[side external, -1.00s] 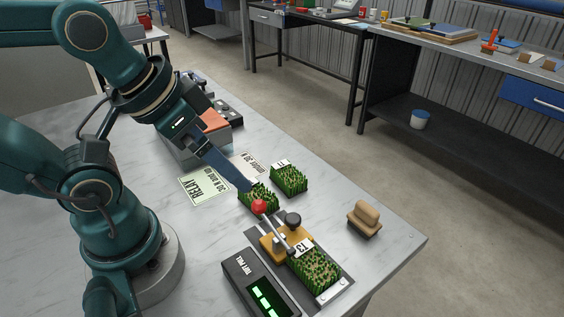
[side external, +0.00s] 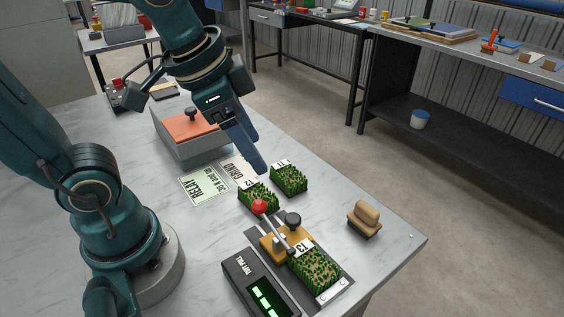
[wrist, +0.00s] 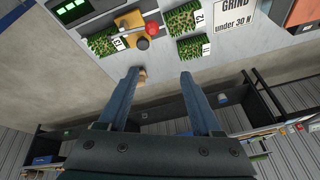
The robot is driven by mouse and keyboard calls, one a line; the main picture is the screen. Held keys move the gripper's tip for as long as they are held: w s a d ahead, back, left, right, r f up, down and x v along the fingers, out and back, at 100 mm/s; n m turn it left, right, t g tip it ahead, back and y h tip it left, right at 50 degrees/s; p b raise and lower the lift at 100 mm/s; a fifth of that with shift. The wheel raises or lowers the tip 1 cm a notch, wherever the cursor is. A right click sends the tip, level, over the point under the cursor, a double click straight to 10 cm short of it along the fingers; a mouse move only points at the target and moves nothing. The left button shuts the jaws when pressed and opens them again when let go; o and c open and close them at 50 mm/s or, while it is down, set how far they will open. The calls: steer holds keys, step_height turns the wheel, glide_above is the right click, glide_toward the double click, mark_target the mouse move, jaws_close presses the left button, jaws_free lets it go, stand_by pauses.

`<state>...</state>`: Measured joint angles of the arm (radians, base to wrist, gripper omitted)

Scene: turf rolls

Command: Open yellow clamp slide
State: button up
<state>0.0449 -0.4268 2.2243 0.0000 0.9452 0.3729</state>
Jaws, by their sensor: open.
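The yellow clamp slide (side external: 272,243) sits on the pull-test fixture at the front of the table, with a red-knobbed lever (side external: 260,207) and a dark round knob (side external: 293,219). It also shows at the top of the wrist view (wrist: 131,20). Turf piece 13 (side external: 316,270) lies on the fixture's plate beside the clamp. My gripper (side external: 256,170) is open and empty, above and behind the fixture, near turf pieces 12 (side external: 258,198) and 11 (side external: 290,180). In the wrist view its two fingers (wrist: 158,75) are wide apart, with nothing between them but a part of the brush beyond.
A display box (side external: 258,284) with green digits stands left of the clamp. A wooden-handled brush (side external: 365,218) stands to the right. RELAY (side external: 205,185) and GRIND cards lie behind, near a grey bin with an orange lid (side external: 190,127).

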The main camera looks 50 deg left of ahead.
steer(key=w+d+f+m+g, duration=0.2)
steer(key=w+f+m, duration=0.1)
steer(key=w, duration=0.1)
steer(key=m+g, duration=0.1)
steer(key=g, duration=0.1)
glide_above(293, 217)
step_height(293, 217, down, 5)
steer(key=shift+w+f, duration=0.15)
steer(key=shift+f, duration=0.05)
steer(key=shift+f+g, duration=0.3)
steer(key=shift+f, duration=0.05)
steer(key=shift+s+f, duration=0.2)
steer(key=shift+f, duration=2.35)
jaws_close()
steer(key=shift+r, duration=0.1)
